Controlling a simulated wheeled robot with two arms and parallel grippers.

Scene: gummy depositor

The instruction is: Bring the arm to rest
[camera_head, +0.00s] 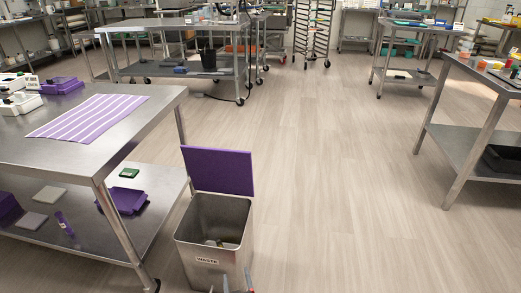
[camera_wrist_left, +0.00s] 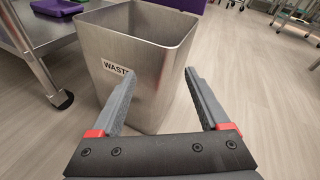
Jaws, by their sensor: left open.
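My left gripper (camera_wrist_left: 157,103) is open and empty in the left wrist view, its two grey fingers spread in front of the waste bin. In the head view only the tips of the left gripper (camera_head: 236,281) show at the bottom edge, just in front of the bin. The steel waste bin (camera_head: 206,266) stands on the floor with its purple lid (camera_head: 219,171) raised; some small items lie inside. The bin's wall with its label also shows in the left wrist view (camera_wrist_left: 150,75). I cannot tell whether the fingers touch the bin. My right gripper is not in view.
A steel table (camera_head: 130,133) stands at the left, with a purple striped mat (camera_head: 88,118) on top and a lower shelf holding purple trays and small items. Another steel table (camera_head: 474,143) stands at the right. The floor (camera_head: 330,170) between them is clear.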

